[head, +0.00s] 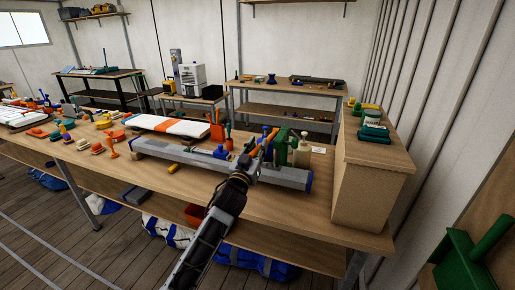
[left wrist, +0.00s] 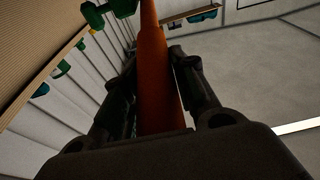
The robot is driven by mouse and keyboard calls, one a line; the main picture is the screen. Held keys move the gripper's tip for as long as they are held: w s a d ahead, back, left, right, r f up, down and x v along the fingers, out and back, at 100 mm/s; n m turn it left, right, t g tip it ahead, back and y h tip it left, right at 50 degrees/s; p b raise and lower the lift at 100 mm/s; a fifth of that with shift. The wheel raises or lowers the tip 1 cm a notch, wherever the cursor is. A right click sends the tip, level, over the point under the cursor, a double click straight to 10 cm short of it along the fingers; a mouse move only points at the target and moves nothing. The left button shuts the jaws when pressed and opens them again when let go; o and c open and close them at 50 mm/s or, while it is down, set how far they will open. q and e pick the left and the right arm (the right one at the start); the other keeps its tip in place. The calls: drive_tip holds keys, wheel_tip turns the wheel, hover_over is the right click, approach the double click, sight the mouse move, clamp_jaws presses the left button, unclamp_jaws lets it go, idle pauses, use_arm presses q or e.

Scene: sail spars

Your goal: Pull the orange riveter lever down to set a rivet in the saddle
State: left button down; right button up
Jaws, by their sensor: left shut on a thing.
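The orange riveter lever (head: 269,134) shows in the head view as a slanted bar above the grey spar (head: 185,153). In the left wrist view the lever (left wrist: 155,80) runs up between both fingers. My left gripper (head: 243,170) is shut on the lever; its fingers (left wrist: 155,90) stand on both sides of it. A blue saddle-like part (head: 221,152) sits on the spar left of the lever. A green riveter body (head: 283,146) stands just behind the lever. The rivet is too small to make out. My right gripper is not in view.
A pale bottle (head: 302,151) stands right of the green body. A wooden cabinet (head: 370,185) closes off the bench's right end. A folded white and orange sail (head: 168,125) lies behind the spar. Colourful small parts crowd the bench's left side. The bench front (head: 300,220) is clear.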

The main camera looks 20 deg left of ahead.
use_arm(q)
drive_tip(key=shift+f, duration=0.45)
